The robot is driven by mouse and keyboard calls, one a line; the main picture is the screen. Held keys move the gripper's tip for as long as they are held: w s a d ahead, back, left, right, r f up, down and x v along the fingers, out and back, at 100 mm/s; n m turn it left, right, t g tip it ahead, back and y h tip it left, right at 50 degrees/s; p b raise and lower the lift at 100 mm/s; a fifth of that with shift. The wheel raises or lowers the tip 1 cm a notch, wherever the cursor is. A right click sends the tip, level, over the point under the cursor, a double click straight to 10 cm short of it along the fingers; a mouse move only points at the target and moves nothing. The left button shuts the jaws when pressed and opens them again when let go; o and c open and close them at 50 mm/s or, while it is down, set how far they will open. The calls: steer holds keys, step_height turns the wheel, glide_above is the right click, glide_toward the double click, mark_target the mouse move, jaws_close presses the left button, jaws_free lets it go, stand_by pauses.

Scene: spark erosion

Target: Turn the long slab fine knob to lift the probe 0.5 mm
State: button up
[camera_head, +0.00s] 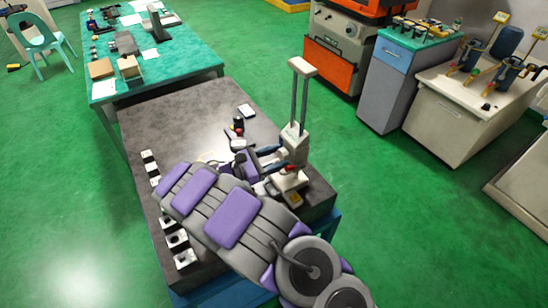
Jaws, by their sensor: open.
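A measuring stand (295,142) with two thin posts and a pale top block (302,67) stands upright near the right edge of a dark stone surface plate (190,112). A small red part (290,169) shows on its pale lower part. My gripper (268,165) is open beside the stand, on its left. My purple and grey arm hides much of the stand's lower left side. The fine knob and the probe are too small or hidden to make out, and I cannot tell whether a finger touches the stand.
Several black and white blocks (172,220) line the plate's left edge. A small dark and red object (238,126) and a white card (246,111) lie behind my gripper. A green-topped table (190,55) stands behind, and a grey cabinet (390,92) at right. The plate's back left is clear.

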steer(key=shift+d, duration=0.1)
steer(key=shift+c, duration=0.4)
steer(key=c, duration=0.7)
steer(key=shift+m, duration=0.4)
steer(key=m+b, duration=0.2)
steer(key=m, duration=0.1)
steer(key=shift+f+m+y+b, duration=0.1)
steer(key=shift+m+y+b, duration=0.2)
steer(key=shift+b, duration=0.05)
steer(key=m+b, duration=0.4)
steer(key=shift+m, duration=0.6)
